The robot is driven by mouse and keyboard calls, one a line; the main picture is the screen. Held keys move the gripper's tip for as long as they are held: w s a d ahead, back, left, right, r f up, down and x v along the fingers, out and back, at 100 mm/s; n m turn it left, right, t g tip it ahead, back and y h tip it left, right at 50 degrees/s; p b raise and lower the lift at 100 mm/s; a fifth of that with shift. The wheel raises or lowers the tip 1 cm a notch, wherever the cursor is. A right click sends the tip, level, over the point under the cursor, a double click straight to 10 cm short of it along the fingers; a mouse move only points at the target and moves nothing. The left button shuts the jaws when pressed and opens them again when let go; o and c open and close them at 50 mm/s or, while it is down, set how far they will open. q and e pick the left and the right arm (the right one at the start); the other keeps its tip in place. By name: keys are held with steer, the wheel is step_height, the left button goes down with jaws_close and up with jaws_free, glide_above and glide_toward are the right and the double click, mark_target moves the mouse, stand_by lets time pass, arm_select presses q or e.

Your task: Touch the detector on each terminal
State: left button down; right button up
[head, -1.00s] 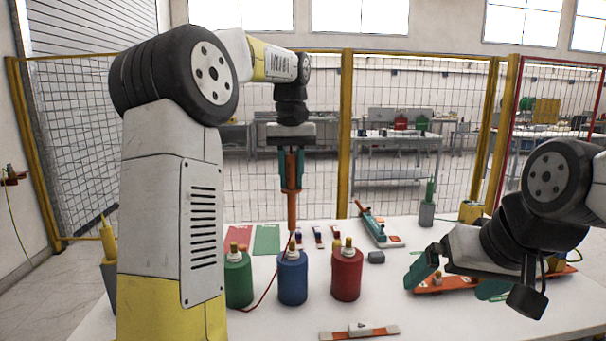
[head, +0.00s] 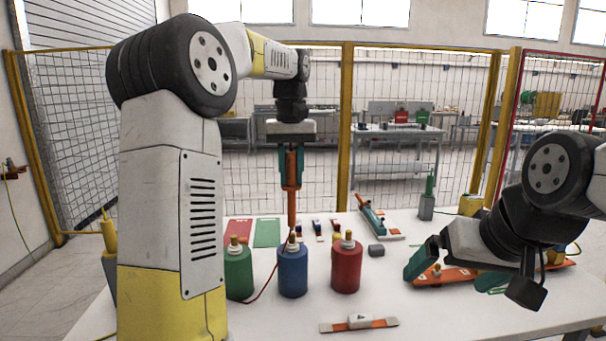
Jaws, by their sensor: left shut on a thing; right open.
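My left gripper (head: 291,163) is shut on an orange detector (head: 291,200), held upright with its tip down at the top of the blue bushing (head: 293,273). The tip is at or very near that bushing's terminal; I cannot tell if they touch. A green bushing (head: 238,274) stands to the left, partly behind my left arm, and a red bushing (head: 346,268) to the right. Each has small brass-coloured terminals on top. A red wire hangs by the blue bushing. My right gripper (head: 447,272) is open over the right of the table, by an orange tool (head: 440,276).
An orange-and-white bar (head: 358,324) lies at the front of the white table (head: 400,300). A teal-and-orange tool (head: 371,215), a dark block (head: 376,250) and red and green mats (head: 267,233) lie behind. A grey holder (head: 426,207) stands at the back right.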

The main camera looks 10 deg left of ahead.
arm_select(q)
steer(key=shift+f, duration=0.35)
stand_by(0.4)
stand_by(0.7)
steer(key=shift+r, duration=4.95)
steer(key=shift+a, duration=0.1)
